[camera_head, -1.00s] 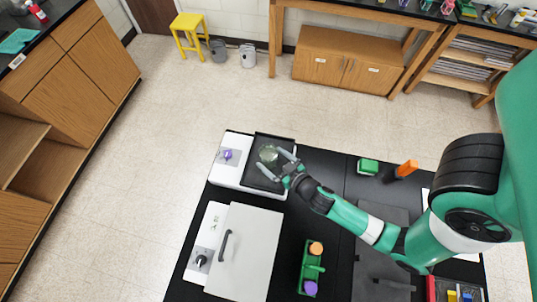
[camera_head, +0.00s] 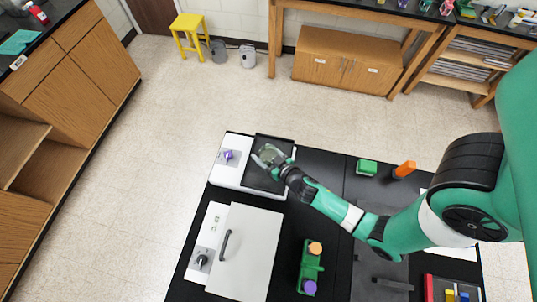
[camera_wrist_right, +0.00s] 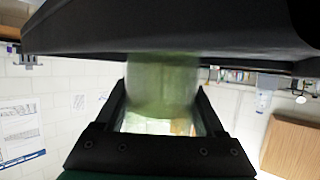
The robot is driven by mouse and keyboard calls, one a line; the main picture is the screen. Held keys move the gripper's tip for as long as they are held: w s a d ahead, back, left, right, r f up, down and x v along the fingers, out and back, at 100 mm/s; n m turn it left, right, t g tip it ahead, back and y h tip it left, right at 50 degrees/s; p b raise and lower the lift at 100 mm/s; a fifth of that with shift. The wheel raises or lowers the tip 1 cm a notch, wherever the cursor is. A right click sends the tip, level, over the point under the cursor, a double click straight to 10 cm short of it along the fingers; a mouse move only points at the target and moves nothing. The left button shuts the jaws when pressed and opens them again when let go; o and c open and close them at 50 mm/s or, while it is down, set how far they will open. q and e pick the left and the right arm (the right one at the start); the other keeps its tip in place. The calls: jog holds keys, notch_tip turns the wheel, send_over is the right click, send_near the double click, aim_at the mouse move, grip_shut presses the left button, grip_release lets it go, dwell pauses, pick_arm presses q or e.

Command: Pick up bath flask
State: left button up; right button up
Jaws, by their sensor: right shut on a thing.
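The bath flask (camera_head: 271,154) is a clear, greenish glass vessel over the dark basin of the white bath unit, at the upper left of the black bench. My right gripper (camera_head: 266,157) is shut on it. In the right wrist view the flask (camera_wrist_right: 162,85) shows as a pale green, see-through body between the two fingers (camera_wrist_right: 160,110). A dark slab across the top of that view hides part of it. I cannot tell whether the flask still touches the basin. My left gripper is not in view.
The white bath unit (camera_head: 229,172) has a purple knob. A white box with a black handle (camera_head: 246,255) stands in front of it. A green rack (camera_head: 311,270) with orange and purple tops, a green block (camera_head: 367,167) and an orange piece (camera_head: 404,169) are on the bench.

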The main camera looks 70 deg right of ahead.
jog(key=c, duration=0.5)
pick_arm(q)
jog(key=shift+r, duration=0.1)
pick_arm(e)
jog(key=shift+r, duration=0.15)
